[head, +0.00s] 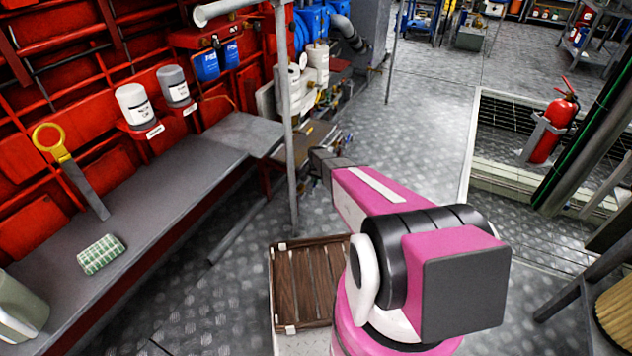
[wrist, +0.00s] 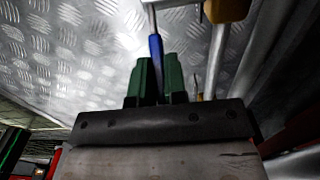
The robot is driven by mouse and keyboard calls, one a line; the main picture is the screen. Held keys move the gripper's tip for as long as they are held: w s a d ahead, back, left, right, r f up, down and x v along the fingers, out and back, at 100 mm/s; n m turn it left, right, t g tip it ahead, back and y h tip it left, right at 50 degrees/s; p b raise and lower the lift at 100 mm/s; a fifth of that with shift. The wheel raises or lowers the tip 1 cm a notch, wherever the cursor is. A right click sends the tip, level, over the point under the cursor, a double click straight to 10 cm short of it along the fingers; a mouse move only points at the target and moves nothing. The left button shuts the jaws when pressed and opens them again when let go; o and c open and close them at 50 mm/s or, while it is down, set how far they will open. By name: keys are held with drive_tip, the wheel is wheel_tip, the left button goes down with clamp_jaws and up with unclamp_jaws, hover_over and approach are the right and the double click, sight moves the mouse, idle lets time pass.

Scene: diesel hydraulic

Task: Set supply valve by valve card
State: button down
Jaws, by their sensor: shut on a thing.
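In the wrist view, my gripper (wrist: 158,72) shows its two green fingers close together, shut on a blue-sleeved lever handle (wrist: 156,48). The handle's thin metal rod continues up past the fingertips. I take it for the valve's lever; the valve body is not clear. In the head view, my pink arm reaches away toward the pipes and fittings (head: 318,142) beside the grey post, and its own links hide the fingers. I cannot make out a valve card with readable settings in either view.
A yellow part (wrist: 226,10) is close to the gripper's right, with grey pipes around it. A grey upright post (head: 288,130) stands left of the arm. A slatted wooden crate (head: 282,322) is near my base. A grey bench (head: 150,205) runs along the left; open floor (head: 430,110) lies beyond.

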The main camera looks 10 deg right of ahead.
drive_tip(key=shift+w, duration=0.1)
drive_tip(key=shift+w+d+f+g+y, duration=0.25)
drive_tip(key=shift+f+g+y, duration=0.3)
drive_tip(key=shift+g, duration=0.2)
drive_tip(key=shift+w+d+f+g+y, duration=0.2)
drive_tip(key=shift+w+f+g+y, duration=0.15)
drive_tip(key=shift+g+y, duration=0.35)
drive_tip(key=shift+w+d+f+g+y, duration=0.2)
drive_tip(key=shift+f+g+y, duration=0.3)
drive_tip(key=shift+g, duration=0.35)
drive_tip(key=shift+f, duration=0.1)
drive_tip(key=c, duration=1.2)
unclamp_jaws()
drive_tip(key=shift+o, duration=0.2)
drive_tip(key=v, duration=1)
drive_tip(key=shift+w+r, duration=0.25)
drive_tip(key=shift+r, duration=0.05)
